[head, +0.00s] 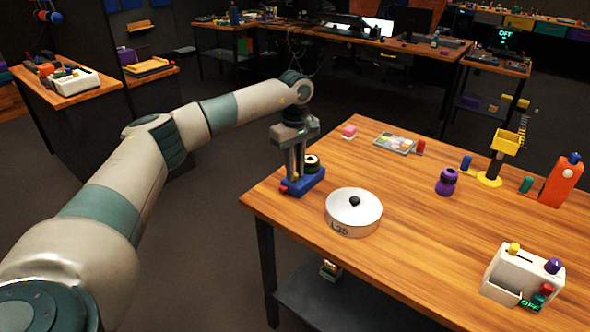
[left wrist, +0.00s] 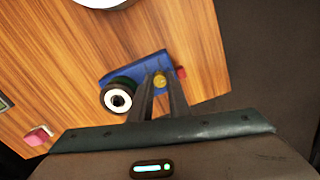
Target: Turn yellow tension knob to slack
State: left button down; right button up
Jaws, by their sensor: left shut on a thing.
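The blue base (head: 313,183) sits at the table's left edge, with a black-and-white spool (head: 311,162) on it and a small red part (head: 284,188) at its end. My left gripper (head: 297,176) reaches down onto this base from above. In the left wrist view, the yellow knob (left wrist: 159,80) on the blue base (left wrist: 148,66) lies between the fingertips, and the gripper (left wrist: 160,82) is shut on it. The spool (left wrist: 118,97) stands beside the fingers. The knob's setting cannot be read. My right gripper is not in view.
A round white tin (head: 354,212) with a dark top knob stands close by, right of the base. A white box (head: 520,275) with coloured knobs is at the front right. The table middle is clear.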

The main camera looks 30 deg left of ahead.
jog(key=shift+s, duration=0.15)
pick_arm(q)
jog(key=c, duration=1.7)
grip_release()
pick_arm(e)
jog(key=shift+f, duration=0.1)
pick_arm(q)
jog(key=shift+o, duration=0.2)
jog(key=shift+r, duration=0.1)
